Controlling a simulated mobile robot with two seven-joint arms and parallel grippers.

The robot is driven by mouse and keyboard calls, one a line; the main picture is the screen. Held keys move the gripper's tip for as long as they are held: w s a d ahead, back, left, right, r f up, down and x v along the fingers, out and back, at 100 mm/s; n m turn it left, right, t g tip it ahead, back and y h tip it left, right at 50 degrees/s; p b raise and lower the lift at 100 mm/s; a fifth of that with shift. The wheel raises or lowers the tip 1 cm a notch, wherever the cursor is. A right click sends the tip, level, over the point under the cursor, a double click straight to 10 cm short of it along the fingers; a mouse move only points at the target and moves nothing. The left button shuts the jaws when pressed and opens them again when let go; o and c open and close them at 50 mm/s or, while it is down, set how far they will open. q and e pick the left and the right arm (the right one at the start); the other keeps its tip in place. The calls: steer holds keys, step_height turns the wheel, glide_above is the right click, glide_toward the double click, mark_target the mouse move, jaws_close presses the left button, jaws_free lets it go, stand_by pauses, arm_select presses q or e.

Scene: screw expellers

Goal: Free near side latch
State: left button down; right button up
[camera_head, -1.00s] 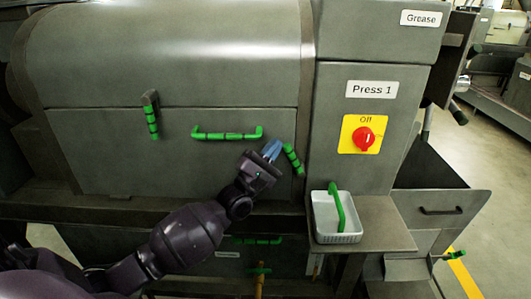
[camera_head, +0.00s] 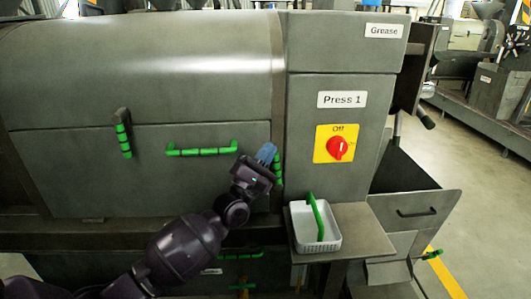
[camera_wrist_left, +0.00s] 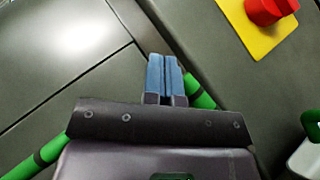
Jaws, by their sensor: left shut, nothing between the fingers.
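The right latch (camera_head: 278,174) has a green banded grip and sits at the right end of the grey press front panel. My left gripper (camera_head: 267,152) is shut and empty, its blue fingertips in front of the latch's upper part. Only the latch's lower part shows beside the gripper. In the left wrist view the closed blue fingers (camera_wrist_left: 165,75) point at the panel, and a green grip (camera_wrist_left: 198,92) shows just right of them. I cannot tell whether they touch. A second green-gripped latch (camera_head: 123,134) hangs at the panel's left. My right gripper is out of view.
A horizontal green handle (camera_head: 202,149) is on the panel between the latches. A yellow switch plate with a red knob (camera_head: 338,149) is on the Press 1 cabinet. A white basket with a green handle (camera_head: 316,236) stands on a ledge (camera_head: 358,238) right of my gripper.

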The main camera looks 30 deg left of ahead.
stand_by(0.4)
arm_select(q)
steer(key=b+v, duration=0.2)
steer(key=v, duration=0.8)
steer(key=shift+s+f+b, duration=0.25)
steer(key=shift+s+b, duration=0.1)
